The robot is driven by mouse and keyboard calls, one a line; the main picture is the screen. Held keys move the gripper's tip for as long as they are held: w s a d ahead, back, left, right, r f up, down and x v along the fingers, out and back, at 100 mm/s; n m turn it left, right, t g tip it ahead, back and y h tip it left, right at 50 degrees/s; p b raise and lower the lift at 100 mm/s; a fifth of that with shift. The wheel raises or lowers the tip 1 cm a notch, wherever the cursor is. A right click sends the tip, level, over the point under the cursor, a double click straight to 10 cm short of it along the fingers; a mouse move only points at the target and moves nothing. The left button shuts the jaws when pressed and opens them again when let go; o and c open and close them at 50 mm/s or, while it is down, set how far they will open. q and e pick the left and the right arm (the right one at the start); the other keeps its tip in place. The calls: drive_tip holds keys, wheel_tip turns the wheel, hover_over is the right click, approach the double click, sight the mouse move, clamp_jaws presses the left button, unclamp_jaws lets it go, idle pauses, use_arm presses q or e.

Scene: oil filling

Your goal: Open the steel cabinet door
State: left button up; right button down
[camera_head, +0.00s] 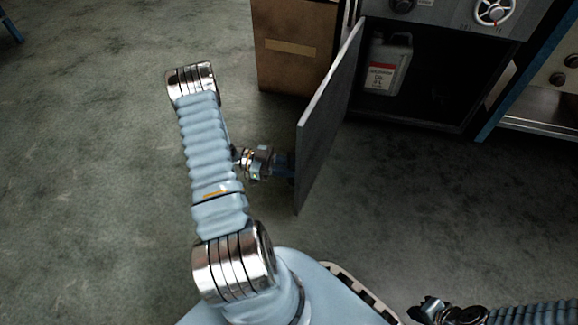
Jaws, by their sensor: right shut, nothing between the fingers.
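The steel cabinet's grey door (328,115) stands swung out toward me from the left side of the opening. The cabinet's dark inside (440,80) is exposed, with a white jug with a red label (384,65) standing in it. My left arm reaches forward in the middle. Its gripper (286,165) is at the left, outer side of the door, near its free edge. Its fingertips are dark and partly hidden by the door, so contact and jaw state are unclear. My right gripper (428,308) is shut and empty at the bottom right, well away from the door.
A brown box (290,50) stands left of the cabinet, behind the door. A control panel with knobs and a white handwheel (494,10) is above the opening. A blue-framed bench (540,100) stands at the right. The grey floor (90,180) is clear at the left.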

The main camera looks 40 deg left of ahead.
use_arm(q)
drive_tip(key=v, duration=1.3)
drive_tip(key=shift+s+a, duration=0.25)
drive_tip(key=shift+a, duration=0.1)
